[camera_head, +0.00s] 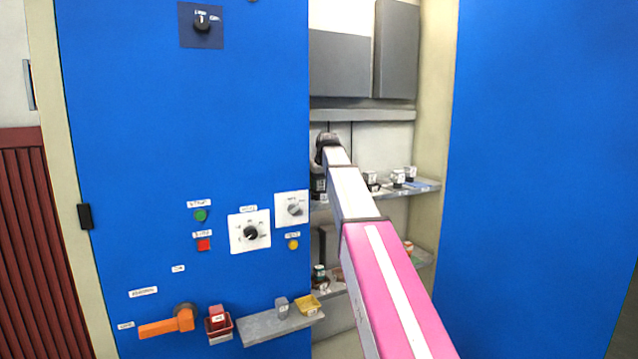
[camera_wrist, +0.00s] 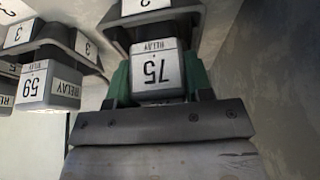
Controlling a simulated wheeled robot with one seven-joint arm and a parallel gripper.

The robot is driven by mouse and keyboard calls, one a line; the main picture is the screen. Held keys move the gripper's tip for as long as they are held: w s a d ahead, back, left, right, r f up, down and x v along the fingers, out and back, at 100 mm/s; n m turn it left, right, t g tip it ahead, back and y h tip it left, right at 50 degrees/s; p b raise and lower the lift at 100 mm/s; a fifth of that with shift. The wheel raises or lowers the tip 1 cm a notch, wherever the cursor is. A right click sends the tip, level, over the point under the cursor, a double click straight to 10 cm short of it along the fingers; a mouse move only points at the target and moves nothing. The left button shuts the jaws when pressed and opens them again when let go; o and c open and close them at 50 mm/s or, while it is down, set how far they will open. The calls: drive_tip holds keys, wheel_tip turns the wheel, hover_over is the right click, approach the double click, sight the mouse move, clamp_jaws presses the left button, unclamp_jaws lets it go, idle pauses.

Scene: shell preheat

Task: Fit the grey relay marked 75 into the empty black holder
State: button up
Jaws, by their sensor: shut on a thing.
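The grey relay marked 75 (camera_wrist: 155,72) is in the wrist view, its marking upside down. My gripper (camera_wrist: 160,85) is shut on it, with green pads at both its sides. A black holder (camera_wrist: 118,34) with a white label, seemingly a 2, is right beyond the relay at the top of the view. I cannot tell whether the relay is seated in it or only in front of it. In the head view my arm reaches into the open cabinet at the middle shelf (camera_head: 408,192); the relay and gripper are not clear there.
A relay marked 59 (camera_wrist: 52,84) sits in a black holder (camera_wrist: 60,38) labelled 3, left of my gripper. A grey wall (camera_wrist: 280,80) is close on the right. Blue panels (camera_head: 150,150) flank the opening.

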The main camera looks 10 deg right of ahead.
drive_tip(key=o, duration=1)
drive_tip(key=shift+o, duration=0.2)
drive_tip(key=shift+r, duration=0.25)
drive_tip(key=v, duration=1.2)
drive_tip(key=shift+s, duration=0.1)
